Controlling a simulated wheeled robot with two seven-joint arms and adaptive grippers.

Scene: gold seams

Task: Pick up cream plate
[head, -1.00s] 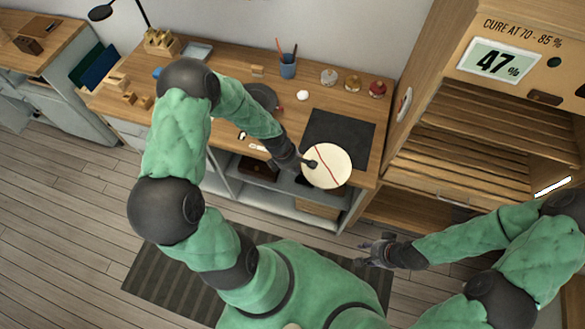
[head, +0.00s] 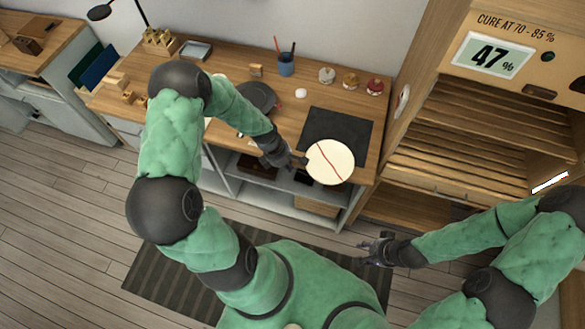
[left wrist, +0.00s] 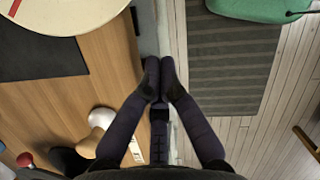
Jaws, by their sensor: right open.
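The cream plate (head: 330,162), crossed by a red seam, lies on the lower part of the dark mat (head: 350,127) and reaches the counter's front edge. Part of it shows at the top left of the left wrist view (left wrist: 75,14). My left gripper (head: 300,162) is at the counter's front edge, just left of the plate. In the left wrist view its fingertips (left wrist: 160,70) are together with nothing seen between them, apart from the plate. My right gripper (head: 368,250) is open and empty, low in front of the counter.
Behind the plate on the wooden counter (head: 225,75) stand a blue cup with tools (head: 286,64), several small jars (head: 350,80) and a white lump (head: 301,93). A slatted wooden cabinet (head: 450,130) stands on the right. Open shelves lie below the counter.

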